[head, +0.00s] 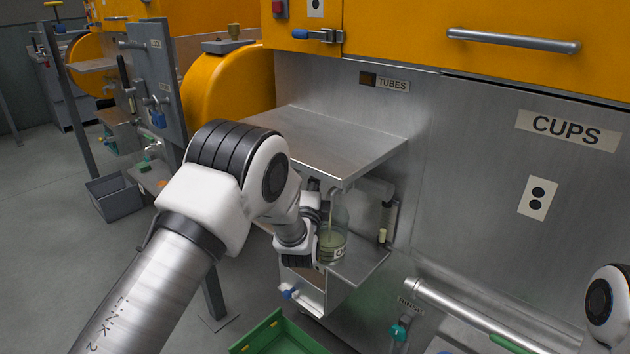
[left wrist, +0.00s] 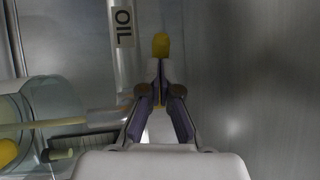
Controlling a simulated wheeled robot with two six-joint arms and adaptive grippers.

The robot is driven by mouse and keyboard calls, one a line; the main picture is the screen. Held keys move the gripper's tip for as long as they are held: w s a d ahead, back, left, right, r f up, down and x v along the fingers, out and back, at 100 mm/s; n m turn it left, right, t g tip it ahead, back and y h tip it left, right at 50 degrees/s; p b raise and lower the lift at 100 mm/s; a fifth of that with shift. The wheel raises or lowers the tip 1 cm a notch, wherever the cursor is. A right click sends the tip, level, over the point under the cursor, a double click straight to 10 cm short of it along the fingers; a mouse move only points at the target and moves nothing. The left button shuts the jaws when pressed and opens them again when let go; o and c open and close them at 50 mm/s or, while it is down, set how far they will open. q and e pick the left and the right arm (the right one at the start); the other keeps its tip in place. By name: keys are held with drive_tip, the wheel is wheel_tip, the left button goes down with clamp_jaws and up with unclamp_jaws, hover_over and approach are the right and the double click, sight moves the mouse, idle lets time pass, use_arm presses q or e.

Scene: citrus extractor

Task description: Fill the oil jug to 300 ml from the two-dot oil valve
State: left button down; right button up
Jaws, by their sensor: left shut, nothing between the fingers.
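The clear oil jug (head: 333,240) stands on a small metal shelf under the TUBES ledge, with pale yellow-green liquid in its lower part. A thin pale stream runs down inside it. In the left wrist view the jug (left wrist: 58,98) is at the left, with the pale stream (left wrist: 40,125) crossing it. Its level marks are unreadable. My left gripper (left wrist: 160,85) is shut and empty; its tips are at a yellow knob or lever end (left wrist: 161,45), and I cannot tell whether they touch. A pipe labelled OIL (left wrist: 123,25) is beside it. The valve's dots are not visible here.
The metal ledge (head: 330,140) overhangs the jug and gripper. A green crate (head: 275,335) is on the floor below. A horizontal bar (head: 470,310) and a RINSE label are lower right.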

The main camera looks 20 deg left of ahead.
use_arm(q)
drive_tip(key=shift+w+a+m+h, duration=0.25)
drive_tip(key=shift+m+h, duration=0.25)
drive_tip(key=shift+h, duration=0.4)
drive_tip(key=shift+w+a+m+h+b, duration=0.3)
drive_tip(key=shift+w+m+h+b, duration=0.15)
drive_tip(key=shift+w+h+b, duration=0.3)
drive_tip(key=shift+w+a+m+h+b, duration=0.3)
drive_tip(key=shift+w+m+h+b, duration=0.2)
drive_tip(key=shift+w+h, duration=0.4)
